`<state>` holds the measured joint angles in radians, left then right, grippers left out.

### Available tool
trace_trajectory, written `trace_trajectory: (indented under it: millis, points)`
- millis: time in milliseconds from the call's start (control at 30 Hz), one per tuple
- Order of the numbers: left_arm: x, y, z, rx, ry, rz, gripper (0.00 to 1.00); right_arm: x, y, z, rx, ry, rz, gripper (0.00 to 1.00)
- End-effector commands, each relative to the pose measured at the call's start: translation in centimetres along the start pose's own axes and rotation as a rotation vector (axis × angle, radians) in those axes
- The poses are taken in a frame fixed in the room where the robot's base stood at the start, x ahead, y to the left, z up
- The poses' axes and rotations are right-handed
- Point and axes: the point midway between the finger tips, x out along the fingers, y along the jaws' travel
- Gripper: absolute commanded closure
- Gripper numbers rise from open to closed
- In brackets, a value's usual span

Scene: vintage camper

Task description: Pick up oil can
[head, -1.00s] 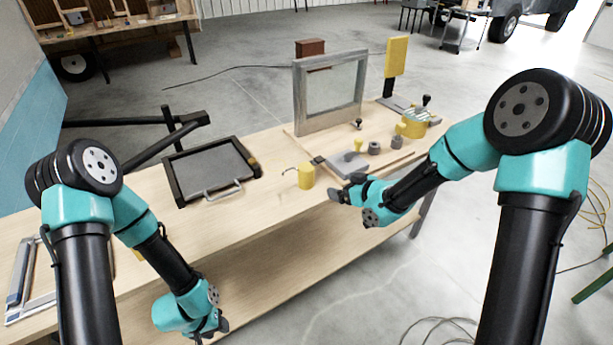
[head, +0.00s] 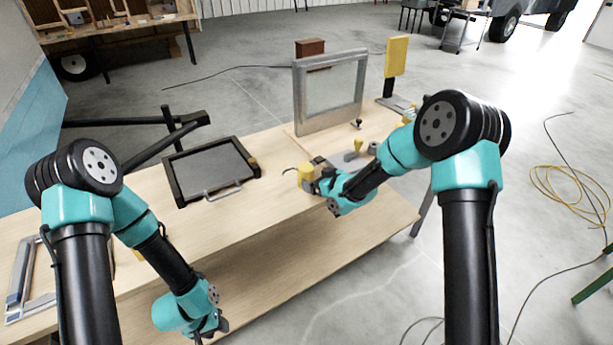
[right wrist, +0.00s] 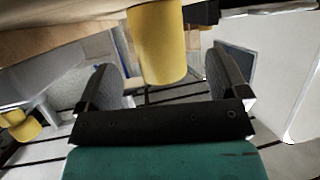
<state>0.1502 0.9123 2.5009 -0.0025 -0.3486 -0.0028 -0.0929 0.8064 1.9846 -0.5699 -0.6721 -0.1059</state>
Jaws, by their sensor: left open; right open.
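The oil can (head: 305,174) is a small yellow cylinder with a thin spout pointing left. It stands on the wooden workbench (head: 262,215) near the front edge. My right gripper (head: 313,184) is open right beside the can, at its right side. In the right wrist view the can's yellow body (right wrist: 158,45) lies between the two open fingers, with gaps visible on both sides. My left gripper (head: 212,327) is open and hangs low at the front left, away from the can; its fingers are small and partly hidden.
A dark tray with a handle (head: 212,170) lies left of the can. A grey framed window (head: 329,92) stands behind. A grey knobbed tool (head: 354,151) lies near my right forearm. A silver frame (head: 38,288) lies at the far left. Bare bench lies in front of the tray.

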Motion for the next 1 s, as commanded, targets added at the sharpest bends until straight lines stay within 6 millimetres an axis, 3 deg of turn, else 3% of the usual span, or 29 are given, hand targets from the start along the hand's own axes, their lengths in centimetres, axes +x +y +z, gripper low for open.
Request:
trace_trajectory:
  millis: [267, 667, 1000]
  points:
    - [0.0, 0.0, 0.0, 0.0, 0.0, 0.0, 0.57, 0.3, 0.0, 0.0, 0.0, 0.0, -0.001, 0.08]
    - [0.0, 0.0, 0.0, 0.0, 0.0, 0.0, 0.57, 4.9, 0.2, 0.0, 0.001, 0.0, 0.003, 0.08]
    - [0.0, 0.0, 0.0, 0.0, 0.0, 0.0, 0.57, 5.1, 0.2, 0.0, 0.001, -0.001, 0.003, 0.08]
